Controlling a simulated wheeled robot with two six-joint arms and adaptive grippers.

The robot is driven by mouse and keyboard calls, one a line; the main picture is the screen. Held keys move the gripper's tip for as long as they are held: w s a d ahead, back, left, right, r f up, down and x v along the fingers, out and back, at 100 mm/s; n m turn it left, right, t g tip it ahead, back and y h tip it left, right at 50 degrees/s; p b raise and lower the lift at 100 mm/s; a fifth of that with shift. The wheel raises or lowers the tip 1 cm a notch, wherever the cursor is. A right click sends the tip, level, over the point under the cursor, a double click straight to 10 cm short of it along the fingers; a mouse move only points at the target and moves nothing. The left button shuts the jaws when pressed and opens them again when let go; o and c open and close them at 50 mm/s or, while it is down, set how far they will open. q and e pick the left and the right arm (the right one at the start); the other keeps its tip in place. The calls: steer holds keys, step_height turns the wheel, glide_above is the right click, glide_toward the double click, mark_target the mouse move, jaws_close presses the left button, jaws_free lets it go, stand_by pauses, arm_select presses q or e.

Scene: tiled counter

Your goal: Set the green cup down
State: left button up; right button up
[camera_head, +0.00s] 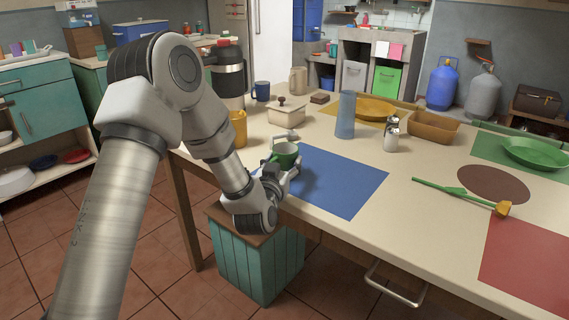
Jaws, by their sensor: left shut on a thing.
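The green cup (285,154) is upright at the left edge of the blue mat (345,180) on the counter. My left gripper (283,166) is shut on the cup, reaching it from the near side. I cannot tell whether the cup's base touches the mat, as the gripper hides its lower part. My right gripper is not in view.
A blue cylinder (346,114) stands behind the mat, with a metal shaker (391,134) to its right. The mat's middle is clear.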

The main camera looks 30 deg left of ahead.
arm_select(q)
steer(key=shift+f, duration=0.2)
steer(key=o, duration=1.4)
steer(key=shift+w+f, duration=0.1)
steer(key=shift+c, duration=0.2)
